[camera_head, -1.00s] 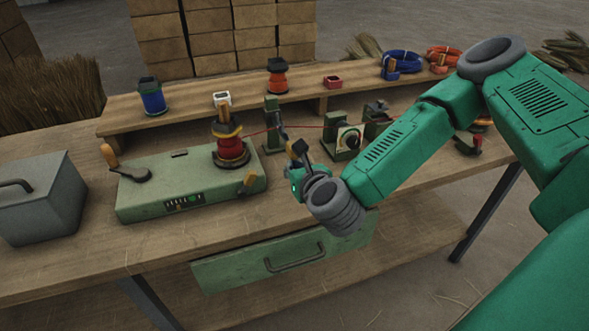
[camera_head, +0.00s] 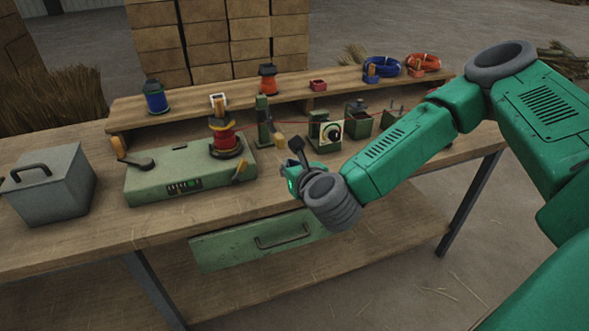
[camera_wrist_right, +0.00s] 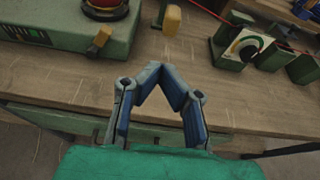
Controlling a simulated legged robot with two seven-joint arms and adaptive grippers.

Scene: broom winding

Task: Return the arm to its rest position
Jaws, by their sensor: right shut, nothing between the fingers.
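My right arm is green and comes in from the right of the head view. Its gripper (camera_head: 297,157) hangs over the front edge of the workbench (camera_head: 90,228), to the right of the green winding machine (camera_head: 165,172). In the right wrist view, the fingers (camera_wrist_right: 160,75) meet at their tips, shut with nothing between them. Bare bench top lies beyond the tips. My left gripper is not in view.
A red spool (camera_head: 224,139) sits on the machine, with a red wire running right to a dial box (camera_head: 325,133). A grey lidded box (camera_head: 52,185) stands at left. A raised shelf (camera_head: 185,105) holds spools and coils. A green drawer (camera_head: 225,246) is under the bench.

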